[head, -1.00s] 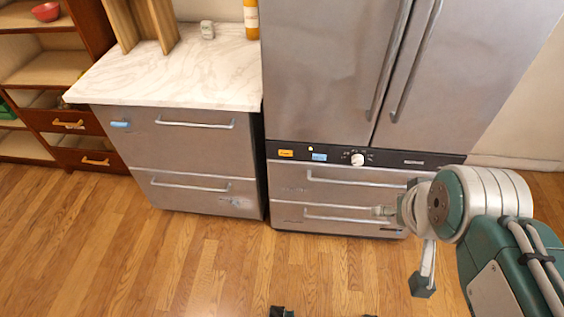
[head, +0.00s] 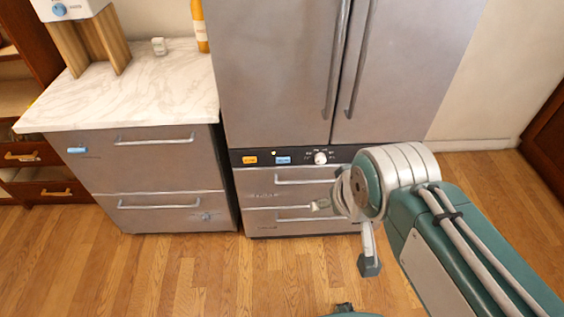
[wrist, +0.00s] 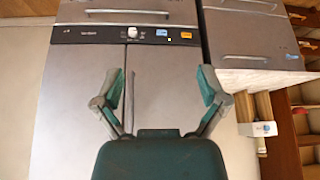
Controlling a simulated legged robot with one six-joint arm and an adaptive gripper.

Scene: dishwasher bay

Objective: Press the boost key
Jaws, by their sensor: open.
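A black control strip (head: 390,157) crosses the steel appliance between its tall doors and lower drawers. It carries an orange key (head: 250,159), a blue key (head: 283,160), a small yellow light and a round white knob (head: 320,157). Their lettering is too small to read, so I cannot tell which key is boost. In the wrist view, the picture is upside down; the blue key (wrist: 162,32) and orange key (wrist: 186,35) show beyond my gripper (wrist: 162,74). My gripper is open and empty, apart from the strip. In the head view, my arm covers part of the lower drawers.
A lower cabinet with a marble top (head: 130,90) stands to the left, bearing a white dispenser on a wooden stand (head: 95,45), a small white jar (head: 159,46) and an orange bottle (head: 200,28). Brown shelving is at far left. The wooden floor (head: 190,275) in front is clear.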

